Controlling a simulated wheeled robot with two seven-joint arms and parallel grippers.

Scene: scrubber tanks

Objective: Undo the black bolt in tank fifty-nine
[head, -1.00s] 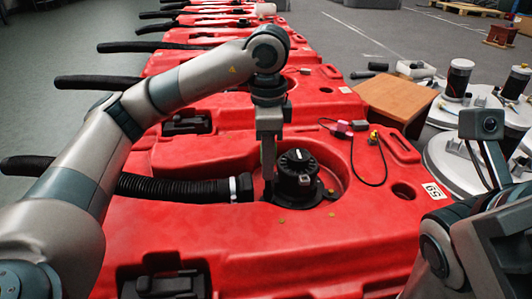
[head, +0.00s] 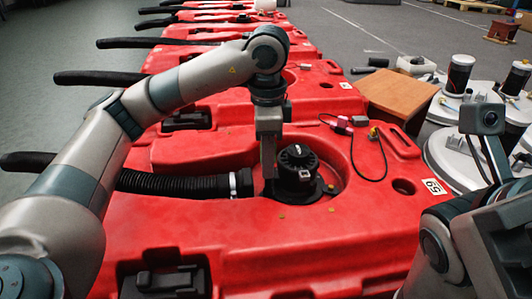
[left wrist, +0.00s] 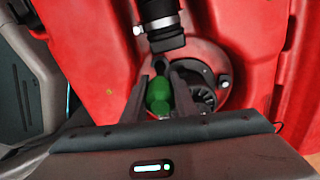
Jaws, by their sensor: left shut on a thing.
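Tank fifty-nine (head: 350,235) is the red tank in front, with a "59" label (head: 433,187). A black ribbed motor cap (head: 297,160) stands in its round recess, and shows partly in the left wrist view (left wrist: 205,98). My left gripper (head: 268,172) points down into the recess, just left of the cap. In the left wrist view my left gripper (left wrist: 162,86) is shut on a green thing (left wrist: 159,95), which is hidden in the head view. I cannot make out the black bolt for certain; a dark spot shows just beyond the green thing.
A black ribbed hose (head: 175,184) enters the recess from the left. A cable with connectors (head: 375,150) lies right of it. More red tanks stretch behind. A brown box (head: 398,95) and round white lids (head: 462,160) stand at the right. My right arm is at the lower right.

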